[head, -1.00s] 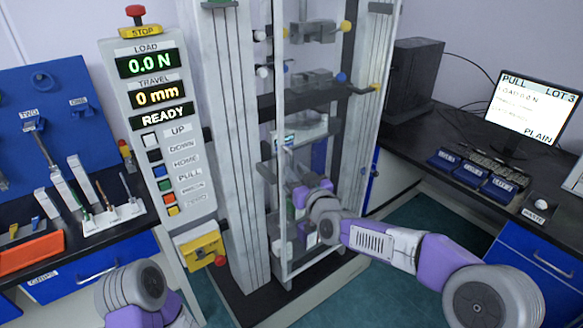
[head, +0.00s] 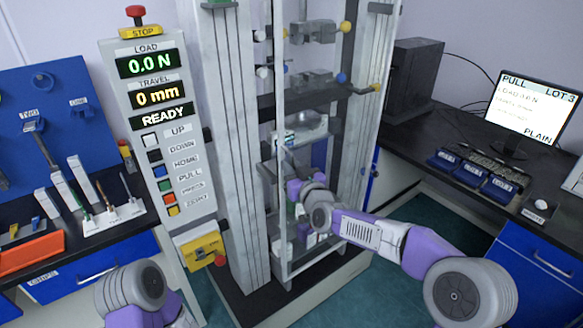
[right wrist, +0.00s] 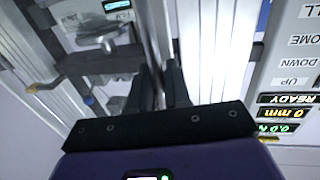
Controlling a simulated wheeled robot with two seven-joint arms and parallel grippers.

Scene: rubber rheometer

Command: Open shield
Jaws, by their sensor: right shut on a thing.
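The shield (head: 281,85) is a tall clear panel with a thin pale frame on the front of the test machine. Its left upright runs from the top of the head view down to the base, and its lower rail slants up to the right. My right gripper (head: 285,166) is at the middle of this upright, partly hidden by its own wrist. In the right wrist view its dark fingers (right wrist: 161,86) are shut on the thin upright bar. My left gripper is out of view; only part of the left arm shows at the lower left.
The machine's clamps (head: 312,78) sit behind the shield, between pale columns (head: 232,130). A control panel (head: 155,120) stands left, with a yellow box (head: 198,247) below. Benches flank the machine; the right one holds a monitor (head: 528,112) and blue bins (head: 470,170).

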